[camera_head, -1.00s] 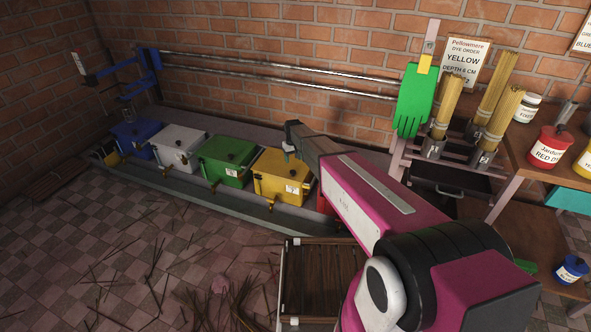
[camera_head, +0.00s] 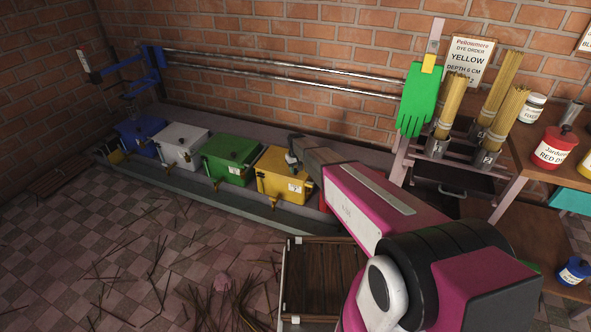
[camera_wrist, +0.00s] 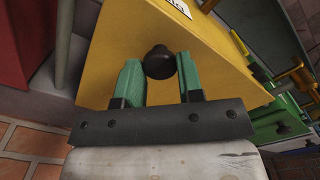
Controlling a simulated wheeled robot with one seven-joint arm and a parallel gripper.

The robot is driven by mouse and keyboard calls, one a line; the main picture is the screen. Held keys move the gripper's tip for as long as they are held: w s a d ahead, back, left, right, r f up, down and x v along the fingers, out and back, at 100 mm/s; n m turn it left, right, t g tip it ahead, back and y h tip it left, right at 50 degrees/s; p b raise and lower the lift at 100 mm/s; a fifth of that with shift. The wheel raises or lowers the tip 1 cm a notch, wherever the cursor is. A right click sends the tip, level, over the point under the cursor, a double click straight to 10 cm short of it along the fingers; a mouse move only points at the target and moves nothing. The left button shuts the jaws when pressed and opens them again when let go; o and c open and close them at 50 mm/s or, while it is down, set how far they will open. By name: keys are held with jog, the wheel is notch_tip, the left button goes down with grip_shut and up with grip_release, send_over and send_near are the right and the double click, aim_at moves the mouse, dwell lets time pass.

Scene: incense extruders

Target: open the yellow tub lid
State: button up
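The yellow tub (camera_head: 272,188) stands at the right end of a row of tubs, its lid down. In the wrist view its yellow lid (camera_wrist: 118,50) fills the middle, with a dark round knob (camera_wrist: 159,62) on it. My gripper (camera_head: 292,160) is at the knob, above the lid. In the wrist view the green fingers of my gripper (camera_wrist: 161,68) stand apart on either side of the knob, very close to it. I cannot tell whether they press on it. In the head view my gripper hides the knob.
A green tub (camera_head: 230,160), a white tub (camera_head: 182,147) and a blue tub (camera_head: 137,134) stand left of the yellow one. Steel rails (camera_head: 290,78) run along the brick wall behind. A rack with a green glove (camera_head: 416,98) stands to the right.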

grip_shut()
jog(key=w+d, duration=0.2)
jog(key=w, duration=0.3)
jog(key=w+d, duration=0.2)
jog(key=w, duration=0.4)
jog(key=w+d, duration=0.2)
jog(key=w, duration=0.4)
jog(key=shift+w+d, duration=0.1)
jog(key=shift+w, duration=0.1)
jog(key=o, duration=0.7)
grip_release()
jog(key=shift+c, duration=0.2)
jog(key=shift+r, duration=0.1)
notch_tip(320, 180, up, 11)
jog(key=shift+f, duration=0.2)
